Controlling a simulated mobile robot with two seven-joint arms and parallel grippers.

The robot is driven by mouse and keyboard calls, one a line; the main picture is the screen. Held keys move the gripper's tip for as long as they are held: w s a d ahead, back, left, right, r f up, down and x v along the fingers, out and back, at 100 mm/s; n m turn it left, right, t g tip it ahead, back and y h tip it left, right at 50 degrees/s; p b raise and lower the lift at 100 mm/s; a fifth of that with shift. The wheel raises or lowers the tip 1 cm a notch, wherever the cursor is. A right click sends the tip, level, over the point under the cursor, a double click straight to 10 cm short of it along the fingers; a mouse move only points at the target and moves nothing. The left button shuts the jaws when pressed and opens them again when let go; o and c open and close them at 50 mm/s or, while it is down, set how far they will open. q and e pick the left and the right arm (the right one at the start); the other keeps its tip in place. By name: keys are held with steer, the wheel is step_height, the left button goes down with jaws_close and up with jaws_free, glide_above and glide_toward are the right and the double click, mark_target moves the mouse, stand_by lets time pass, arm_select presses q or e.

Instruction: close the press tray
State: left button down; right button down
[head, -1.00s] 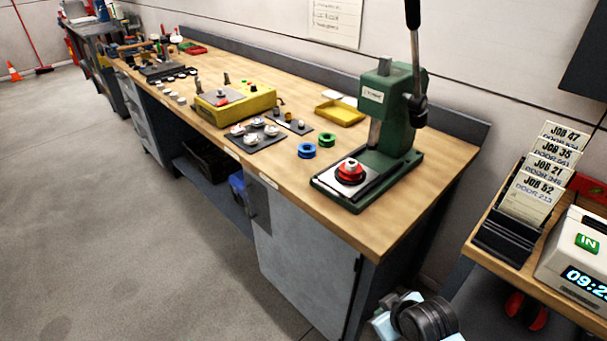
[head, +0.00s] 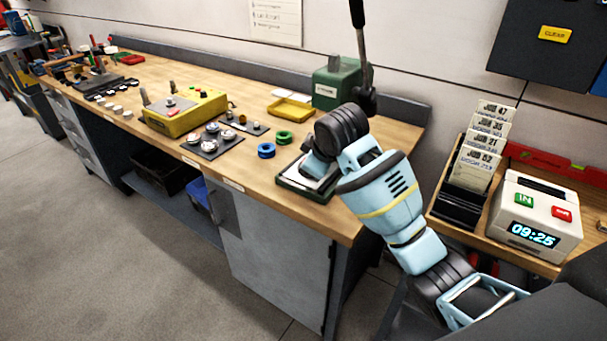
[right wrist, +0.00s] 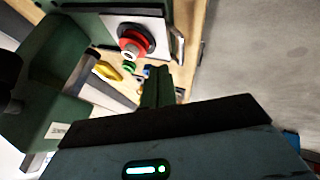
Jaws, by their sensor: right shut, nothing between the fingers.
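The green press (head: 335,85) stands near the right end of the bench, its lever raised. Its pale tray plate (head: 322,185) shows at the front of the press base, partly covered by my right arm. In the right wrist view the tray plate (right wrist: 156,30) carries a red round piece (right wrist: 135,40), and the green press body (right wrist: 40,130) is at left. My right gripper (right wrist: 158,72) is shut and empty, its fingers pointing toward the tray area; I cannot tell whether it touches it. In the head view the arm hides the fingers. My left gripper is not in view.
A blue ring (head: 266,150) and a green ring (head: 284,138) lie left of the press. A yellow tray (head: 291,109) lies behind them. A yellow box (head: 185,113) stands further left. A card rack (head: 465,200) and a time clock (head: 535,220) stand at right.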

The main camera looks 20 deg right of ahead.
glide_toward(302, 178)
steer(key=x, duration=0.3)
steer(key=shift+f, duration=0.25)
steer(key=shift+x, duration=1.15)
steer(key=shift+w, duration=0.1)
